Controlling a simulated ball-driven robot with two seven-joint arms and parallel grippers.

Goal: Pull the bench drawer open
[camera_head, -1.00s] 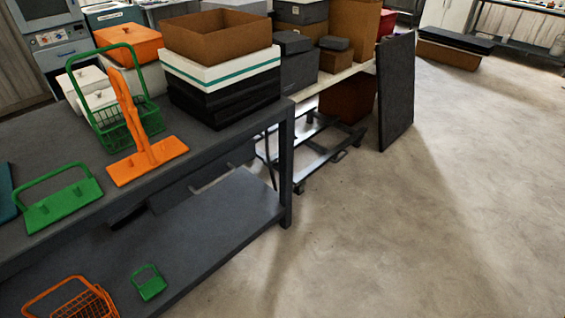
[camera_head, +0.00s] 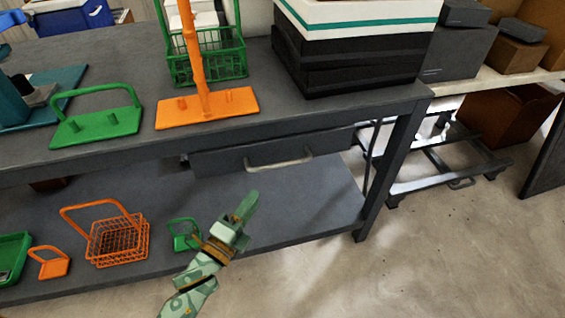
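The bench drawer (camera_head: 225,162) is a dark grey box front under the bench top, with a pale bar handle (camera_head: 280,164) across its middle. Its front lies about under the bench's front edge, and I see no opening into it. My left gripper (camera_head: 248,204) is pale green with tan parts and points up toward the drawer. It appears below and a little left of the handle, apart from it. Its fingers overlap in this view, so I cannot tell whether they are open, and I see nothing held. My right gripper is out of view.
On the bench top (camera_head: 330,117) stand an orange holder (camera_head: 207,106), a green holder (camera_head: 97,125), a green basket (camera_head: 208,66) and black-and-white boxes (camera_head: 350,66).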

